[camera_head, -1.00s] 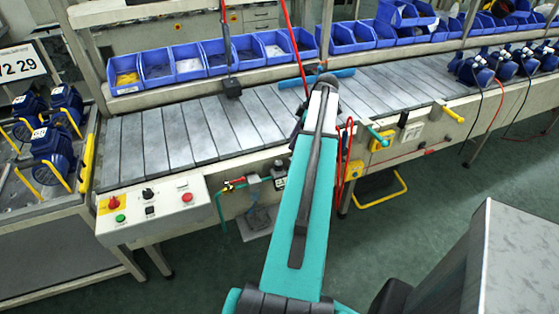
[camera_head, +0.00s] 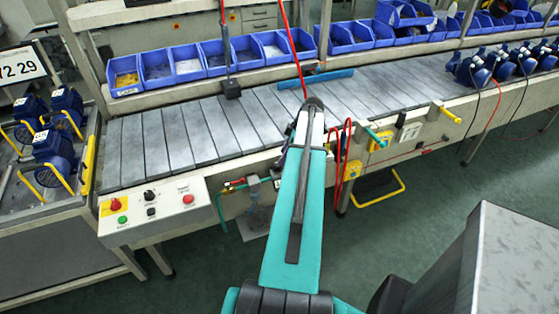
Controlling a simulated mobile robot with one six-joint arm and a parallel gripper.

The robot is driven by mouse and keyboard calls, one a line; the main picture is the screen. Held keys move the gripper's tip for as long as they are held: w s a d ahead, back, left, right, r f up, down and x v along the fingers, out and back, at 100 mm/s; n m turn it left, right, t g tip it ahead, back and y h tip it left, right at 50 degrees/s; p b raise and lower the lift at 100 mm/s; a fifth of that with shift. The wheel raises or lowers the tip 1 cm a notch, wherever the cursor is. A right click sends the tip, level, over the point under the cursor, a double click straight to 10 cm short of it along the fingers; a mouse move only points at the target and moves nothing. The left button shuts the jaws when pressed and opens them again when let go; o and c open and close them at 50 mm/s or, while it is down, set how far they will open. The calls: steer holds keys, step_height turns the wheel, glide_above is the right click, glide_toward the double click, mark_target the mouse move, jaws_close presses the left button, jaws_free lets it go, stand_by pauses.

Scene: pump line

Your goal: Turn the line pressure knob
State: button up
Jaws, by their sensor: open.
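No label for the line pressure knob is legible. A small valve assembly with a grey part (camera_head: 253,180) and a green hose hangs on the bench front, left of my arm. The control box (camera_head: 170,212) at the front left carries a black knob (camera_head: 149,195), a red knob on yellow (camera_head: 115,204), a green button and a red button. I cannot tell which of these parts is the pressure knob. My teal arm reaches forward over the bench front, right of the valve assembly. My gripper is hidden behind the arm's far end.
The slatted conveyor (camera_head: 185,130) runs across behind, mostly clear. Red hoses (camera_head: 345,150) hang just right of my arm. Blue bins (camera_head: 187,62) line the rear shelf. Blue pumps stand on the left cart (camera_head: 85,190) and at the conveyor's far right.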

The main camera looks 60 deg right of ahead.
mark_target(277, 167)
steer(key=shift+p+x, duration=0.75)
steer(key=shift+x, duration=1.95)
